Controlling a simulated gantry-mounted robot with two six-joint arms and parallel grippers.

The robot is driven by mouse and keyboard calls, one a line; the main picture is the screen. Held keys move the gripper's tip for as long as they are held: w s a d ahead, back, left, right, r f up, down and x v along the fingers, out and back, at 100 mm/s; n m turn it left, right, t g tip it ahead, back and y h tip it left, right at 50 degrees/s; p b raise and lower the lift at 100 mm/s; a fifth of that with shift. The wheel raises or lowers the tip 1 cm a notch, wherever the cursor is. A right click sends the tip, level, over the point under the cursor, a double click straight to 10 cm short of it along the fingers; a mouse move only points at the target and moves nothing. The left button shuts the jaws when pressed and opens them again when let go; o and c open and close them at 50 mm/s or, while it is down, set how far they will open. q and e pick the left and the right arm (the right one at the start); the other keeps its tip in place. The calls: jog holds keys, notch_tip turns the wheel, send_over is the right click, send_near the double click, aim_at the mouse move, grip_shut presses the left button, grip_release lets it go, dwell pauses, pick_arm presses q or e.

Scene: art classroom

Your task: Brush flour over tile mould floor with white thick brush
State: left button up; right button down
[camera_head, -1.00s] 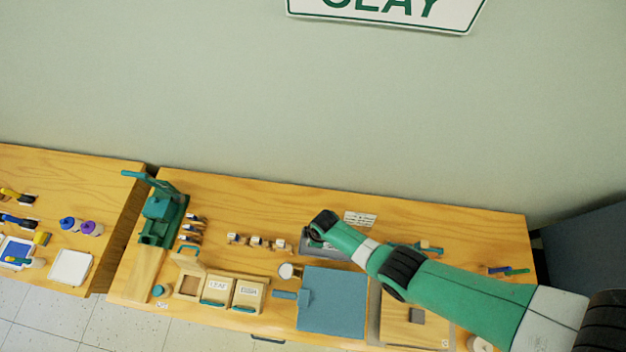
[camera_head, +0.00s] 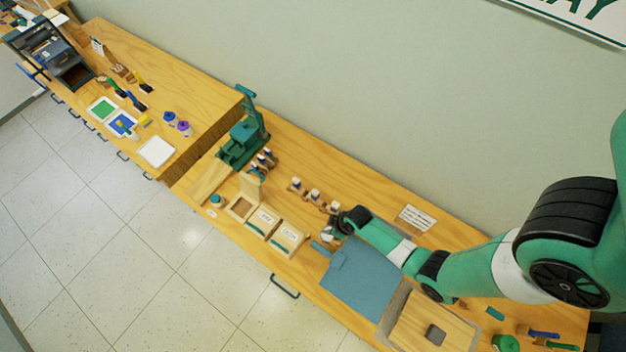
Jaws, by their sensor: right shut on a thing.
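My right arm reaches in from the right, and its gripper (camera_head: 333,231) is over the bench just beyond the blue board. It is shut on a small pale thing, too small and partly hidden to identify. An open wooden box (camera_head: 239,208) with its lid raised stands at the bench's front edge, left of the gripper; it looks like a mould. Two closed, labelled wooden boxes (camera_head: 289,237) stand beside it. Several pale-topped pieces (camera_head: 314,195) stand in a row behind; I cannot tell whether one is the white thick brush. I cannot make out any flour. My left gripper is out of view.
A green press (camera_head: 243,140) stands at the bench's left end. A small teal-lidded pot (camera_head: 216,200) is near the front edge. A blue board (camera_head: 362,277) and a wooden board (camera_head: 408,327) lie to the right. A second bench (camera_head: 200,92) stands farther left.

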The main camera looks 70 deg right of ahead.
jog(key=shift+m+t, duration=0.3)
jog(key=shift+m, duration=0.1)
jog(key=f+b, duration=0.2)
jog(key=s+f+b, duration=0.1)
jog(key=f+b, duration=0.1)
jog(key=d+f+b, duration=0.1)
jog(key=f+b, duration=0.1)
jog(key=f, duration=0.1)
jog(key=shift+s, duration=0.35)
jog(key=shift+f+b, duration=0.55)
jog(key=shift+f, duration=0.1)
dwell(1.6)
notch_tip(320, 180, up, 7)
jog(key=p, duration=0.7)
